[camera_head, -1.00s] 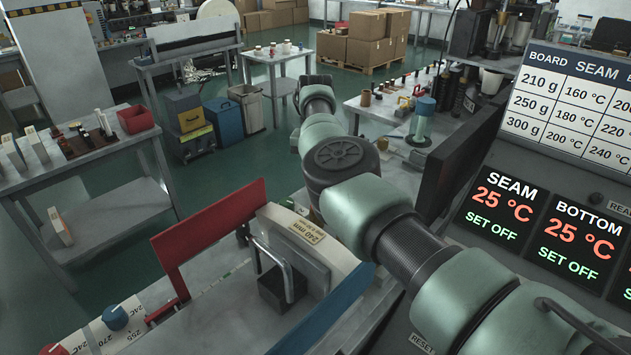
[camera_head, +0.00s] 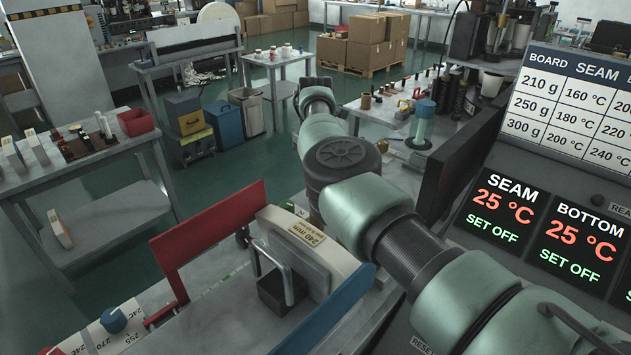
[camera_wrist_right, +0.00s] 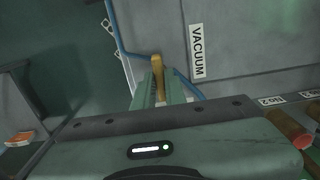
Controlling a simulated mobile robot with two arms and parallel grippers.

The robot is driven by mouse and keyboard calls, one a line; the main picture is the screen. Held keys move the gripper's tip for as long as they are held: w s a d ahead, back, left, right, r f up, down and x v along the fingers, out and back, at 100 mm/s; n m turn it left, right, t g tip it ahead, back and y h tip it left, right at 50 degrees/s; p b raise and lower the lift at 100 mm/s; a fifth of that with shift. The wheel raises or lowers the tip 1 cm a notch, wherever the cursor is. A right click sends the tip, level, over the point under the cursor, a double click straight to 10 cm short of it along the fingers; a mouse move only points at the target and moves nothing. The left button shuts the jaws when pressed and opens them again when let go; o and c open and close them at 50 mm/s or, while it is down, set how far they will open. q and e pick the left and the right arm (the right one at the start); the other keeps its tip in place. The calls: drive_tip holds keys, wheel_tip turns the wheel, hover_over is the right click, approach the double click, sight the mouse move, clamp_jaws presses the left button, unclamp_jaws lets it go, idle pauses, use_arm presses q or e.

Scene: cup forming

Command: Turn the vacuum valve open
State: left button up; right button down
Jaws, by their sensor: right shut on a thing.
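The vacuum valve's yellow handle (camera_wrist_right: 157,72) shows in the right wrist view, beside a white label reading VACUUM (camera_wrist_right: 196,52). My right gripper (camera_wrist_right: 160,88) has its pale green fingers shut on this handle, one finger on each side. The handle stands nearly in line with the fingers. The valve's body is hidden behind the fingers. In the head view my right arm reaches away from the lower right, and its gripper and the valve are hidden there. My left gripper is not in view.
Blue tubing (camera_wrist_right: 123,38) runs close to the handle on the machine. A red-brown cylindrical part (camera_wrist_right: 287,127) lies near my gripper on the right. In the head view, the control panel (camera_head: 600,190) stands close beside my arm, with a red guard (camera_head: 205,232) on the left.

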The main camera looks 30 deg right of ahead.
idle(0.3)
drive_tip(key=c, duration=1.5)
unclamp_jaws()
drive_tip(key=shift+o, duration=0.2)
drive_tip(key=shift+r, duration=0.1)
wheel_tip(320, 180, up, 8)
drive_tip(key=shift+f+b, duration=0.2)
drive_tip(key=shift+b, duration=0.35)
